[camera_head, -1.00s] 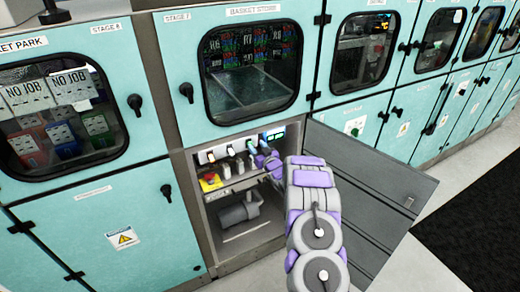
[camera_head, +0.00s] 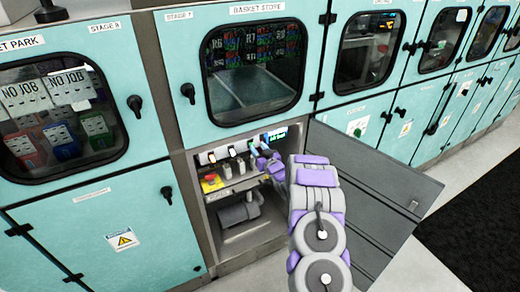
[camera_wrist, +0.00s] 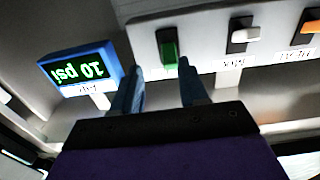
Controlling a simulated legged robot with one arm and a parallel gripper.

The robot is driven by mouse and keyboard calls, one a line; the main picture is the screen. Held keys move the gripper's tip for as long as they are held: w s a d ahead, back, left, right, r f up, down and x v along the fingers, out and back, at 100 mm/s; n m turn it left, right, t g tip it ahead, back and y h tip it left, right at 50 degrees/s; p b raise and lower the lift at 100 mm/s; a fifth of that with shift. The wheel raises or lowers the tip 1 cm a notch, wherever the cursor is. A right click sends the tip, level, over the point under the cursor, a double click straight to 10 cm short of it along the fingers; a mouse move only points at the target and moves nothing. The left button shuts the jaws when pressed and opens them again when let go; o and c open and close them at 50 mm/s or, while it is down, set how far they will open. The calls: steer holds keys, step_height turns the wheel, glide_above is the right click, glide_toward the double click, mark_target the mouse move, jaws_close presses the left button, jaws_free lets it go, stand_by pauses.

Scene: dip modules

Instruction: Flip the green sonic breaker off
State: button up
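The green breaker (camera_wrist: 168,45) is a small green rocker on a dark base in a white panel, in the upside-down wrist view. My gripper (camera_wrist: 161,66) is open, with two blue fingers apart and nothing between them. The green breaker shows just beyond the gap between the fingertips; I cannot tell whether they touch it. In the head view my gripper (camera_head: 262,160) is inside the open lower cabinet, near the right end of the switch row. The fingertips and the green breaker are hard to make out there.
A white switch (camera_wrist: 244,34) and an orange switch (camera_wrist: 309,27) sit beside the green one. A blue-framed display (camera_wrist: 82,70) reads 10 psi. In the head view, a yellow box with a red button (camera_head: 211,183) sits inside. The open grey door (camera_head: 375,190) stands right of my arm.

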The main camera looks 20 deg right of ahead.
steer(key=s+p, duration=0.1)
steer(key=s, duration=1.7)
steer(key=shift+s+d+r, duration=0.15)
steer(key=shift+d+r, duration=0.3)
stand_by(0.7)
stand_by(0.5)
steer(key=s+p, duration=0.3)
steer(key=s, duration=1.4)
steer(key=shift+s+d, duration=0.15)
steer(key=shift+d, duration=0.15)
steer(key=shift+r, duration=0.1)
